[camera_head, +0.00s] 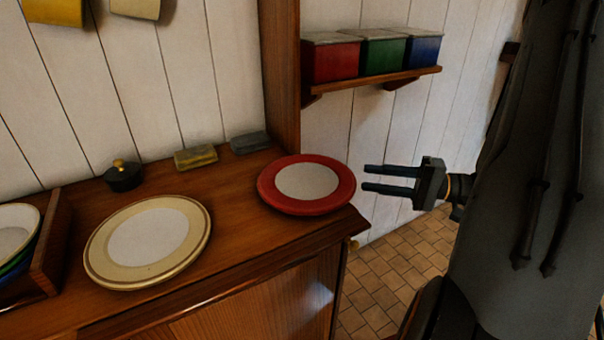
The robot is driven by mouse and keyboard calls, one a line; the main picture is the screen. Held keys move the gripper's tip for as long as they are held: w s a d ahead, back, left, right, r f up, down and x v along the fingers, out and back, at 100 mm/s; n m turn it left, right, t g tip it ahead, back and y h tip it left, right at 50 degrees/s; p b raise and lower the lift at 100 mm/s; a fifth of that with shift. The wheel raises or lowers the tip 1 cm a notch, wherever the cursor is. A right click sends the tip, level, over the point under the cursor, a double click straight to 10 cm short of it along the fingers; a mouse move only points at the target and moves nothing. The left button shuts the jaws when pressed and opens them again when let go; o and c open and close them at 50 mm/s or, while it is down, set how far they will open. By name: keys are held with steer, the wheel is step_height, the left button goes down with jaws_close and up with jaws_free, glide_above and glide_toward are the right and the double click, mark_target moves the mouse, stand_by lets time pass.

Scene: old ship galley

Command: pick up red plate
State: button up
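A red plate (265,186) with a white centre lies flat on the wooden counter, close to its right front corner. My gripper (364,178) is just right of the plate, past the counter's end. Its two dark fingers point left toward the plate's right rim. The fingers are apart with a gap between them, and nothing is held. The fingertips look close to the rim but seem apart from it; the exact distance in depth cannot be told.
A cream plate (148,240) lies left on the counter (245,235). Behind are a black lidded pot (123,178) and two small blocks (196,157). A wooden post (281,75) rises behind the red plate. A shelf (385,80) with three coloured boxes hangs above. Tiled floor lies right.

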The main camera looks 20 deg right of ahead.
mark_target(351, 176)
steer(key=p+x, duration=0.2)
steer(key=x, duration=0.5)
steer(key=shift+a+r, duration=0.1)
steer(key=shift+a, duration=0.3)
jaws_close()
